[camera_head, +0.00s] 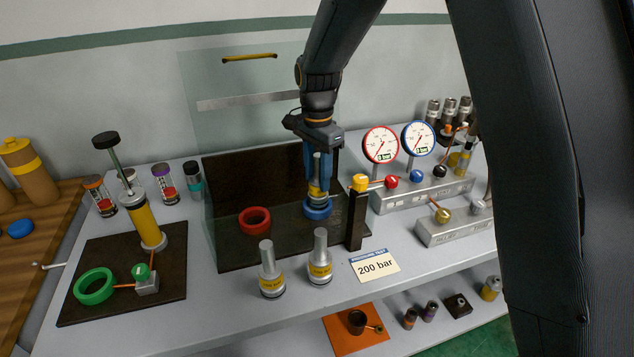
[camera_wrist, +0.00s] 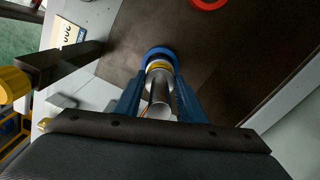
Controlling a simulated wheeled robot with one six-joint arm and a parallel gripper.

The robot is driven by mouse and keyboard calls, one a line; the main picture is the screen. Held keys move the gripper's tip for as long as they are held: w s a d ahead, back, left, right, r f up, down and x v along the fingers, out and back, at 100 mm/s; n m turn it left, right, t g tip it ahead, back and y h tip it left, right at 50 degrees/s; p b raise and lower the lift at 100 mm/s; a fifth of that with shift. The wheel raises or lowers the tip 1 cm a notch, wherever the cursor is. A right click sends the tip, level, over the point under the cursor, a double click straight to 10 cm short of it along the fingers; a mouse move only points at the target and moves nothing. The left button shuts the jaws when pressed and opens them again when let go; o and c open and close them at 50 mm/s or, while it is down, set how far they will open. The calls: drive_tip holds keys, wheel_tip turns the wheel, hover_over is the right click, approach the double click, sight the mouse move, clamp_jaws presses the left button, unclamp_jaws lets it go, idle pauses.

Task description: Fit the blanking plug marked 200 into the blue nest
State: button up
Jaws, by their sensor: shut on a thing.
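The blue nest (camera_head: 317,209) is a ring on the dark plate behind the clear shield. It also shows in the wrist view (camera_wrist: 159,52). My gripper (camera_head: 318,186) is directly above the blue nest with its blue fingers pointing down. It is shut on a silver plug with a yellow band (camera_wrist: 158,95). The plug stands upright, with its lower end at the blue ring; I cannot tell how deep it sits. Its marking is not readable. Two similar silver plugs with yellow labels, a left one (camera_head: 271,270) and a right one (camera_head: 320,258), stand on the bench front.
A red ring (camera_head: 255,220) lies left on the dark plate. A dark post with a yellow top (camera_head: 357,213) stands close right of my gripper. A "200 bar" card (camera_head: 375,266) lies in front. Gauges (camera_head: 381,145) and valves stand right. The clear shield (camera_head: 209,190) bounds the left.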

sight(318, 155)
wheel_tip(318, 155, down, 3)
drive_tip(key=shift+r+p, duration=0.15)
drive_tip(key=shift+p, duration=0.15)
clamp_jaws()
drive_tip(key=o, duration=1.3)
unclamp_jaws()
drive_tip(key=shift+r, duration=0.1)
wheel_tip(318, 155, up, 12)
drive_tip(key=b, duration=0.3)
